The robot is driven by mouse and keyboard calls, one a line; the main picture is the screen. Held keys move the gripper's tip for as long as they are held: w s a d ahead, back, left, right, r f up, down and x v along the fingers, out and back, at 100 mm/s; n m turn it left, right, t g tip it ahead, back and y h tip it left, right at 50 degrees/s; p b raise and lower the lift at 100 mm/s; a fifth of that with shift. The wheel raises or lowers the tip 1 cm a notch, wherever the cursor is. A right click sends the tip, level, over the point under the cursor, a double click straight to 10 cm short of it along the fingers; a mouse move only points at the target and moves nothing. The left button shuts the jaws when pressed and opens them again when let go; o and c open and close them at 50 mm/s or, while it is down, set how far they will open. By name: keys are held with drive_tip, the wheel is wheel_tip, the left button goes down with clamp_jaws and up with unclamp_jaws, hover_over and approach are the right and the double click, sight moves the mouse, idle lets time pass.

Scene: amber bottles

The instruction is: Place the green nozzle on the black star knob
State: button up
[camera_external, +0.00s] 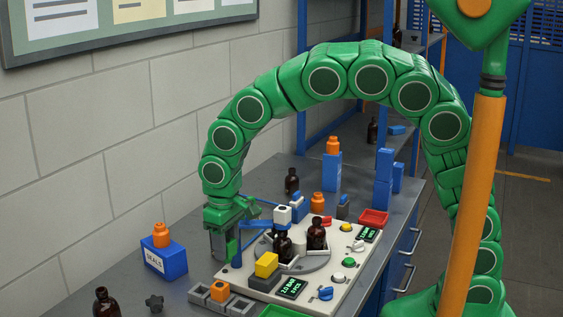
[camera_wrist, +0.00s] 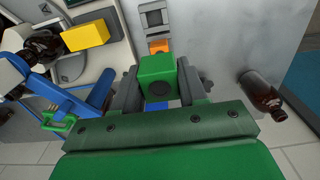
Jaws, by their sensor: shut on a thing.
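My gripper (camera_external: 222,252) is at the end of the bent-down green arm, above the bench beside the left edge of the pale machine plate. It is shut on the green nozzle (camera_external: 232,248), a small green block. In the wrist view the nozzle (camera_wrist: 158,72) sits between the two grey fingers of my gripper (camera_wrist: 160,88), with a dark round opening on one face.
An amber bottle (camera_external: 106,303) stands left of the knob. A blue SEALS box (camera_external: 165,259) with an orange piece on top stands behind it. Grey holders (camera_external: 199,294) with an orange block are to its right. The machine plate (camera_external: 328,291) carries bottles and a yellow block (camera_external: 266,264).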

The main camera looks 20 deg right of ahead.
drive_tip(key=a+r, duration=0.1)
drive_tip(key=a, duration=0.4)
hover_over(154, 300)
drive_tip(key=shift+f, duration=4.9)
drive_tip(key=shift+d+f, duration=0.1)
drive_tip(key=shift+f, duration=1.45)
drive_tip(key=o, duration=1)
drive_tip(key=shift+f, duration=0.1)
drive_tip(key=shift+o, duration=0.2)
wheel_tip(154, 300, up, 12)
